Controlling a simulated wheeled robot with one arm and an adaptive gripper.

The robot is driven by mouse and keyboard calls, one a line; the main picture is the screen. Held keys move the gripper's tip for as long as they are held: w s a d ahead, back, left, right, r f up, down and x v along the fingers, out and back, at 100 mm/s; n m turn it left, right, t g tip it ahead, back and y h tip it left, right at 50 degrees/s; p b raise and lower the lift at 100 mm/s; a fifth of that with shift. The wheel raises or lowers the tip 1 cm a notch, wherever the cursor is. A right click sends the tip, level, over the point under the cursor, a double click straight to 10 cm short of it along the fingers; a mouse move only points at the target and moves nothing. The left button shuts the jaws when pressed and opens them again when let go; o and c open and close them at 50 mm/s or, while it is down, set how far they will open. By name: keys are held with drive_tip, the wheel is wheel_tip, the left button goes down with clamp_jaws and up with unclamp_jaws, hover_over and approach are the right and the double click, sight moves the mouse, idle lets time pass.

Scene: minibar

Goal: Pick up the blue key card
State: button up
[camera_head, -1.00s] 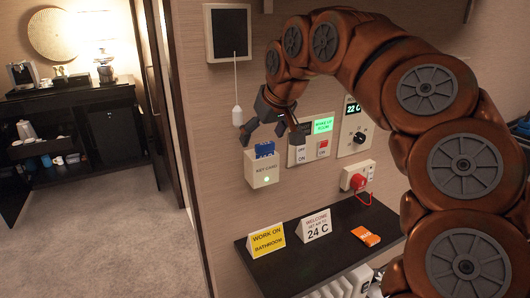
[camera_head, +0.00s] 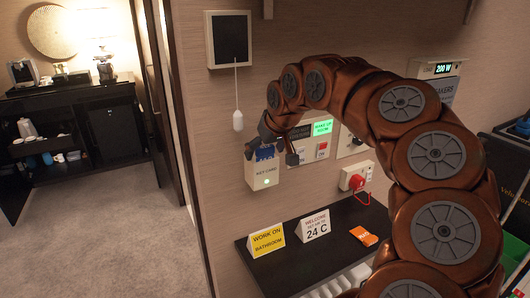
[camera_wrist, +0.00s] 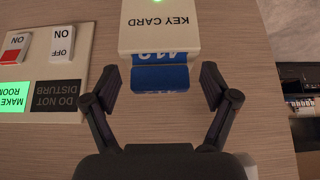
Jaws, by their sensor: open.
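The blue key card (camera_wrist: 160,78) stands in the white key card holder (camera_wrist: 160,32) on the wall. In the wrist view its blue part with white digits sticks out of the holder's slot. In the head view the holder (camera_head: 262,174) has a small green light, and the card (camera_head: 265,153) shows partly behind my gripper. My gripper (camera_wrist: 160,84) is open, with one finger on each side of the card and a visible gap to it on both sides. Whether the fingertips are level with the card in depth is hard to tell.
A wall panel with a lit green make-up-room sign (camera_wrist: 14,96) and switches (camera_wrist: 62,43) is close beside the holder. A pull cord (camera_head: 238,120) hangs nearby. Below, a dark shelf (camera_head: 290,272) bears a yellow sign (camera_head: 266,241), a white sign (camera_head: 313,226) and an orange card (camera_head: 364,236).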

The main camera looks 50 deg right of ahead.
drive_tip(key=c, duration=0.9)
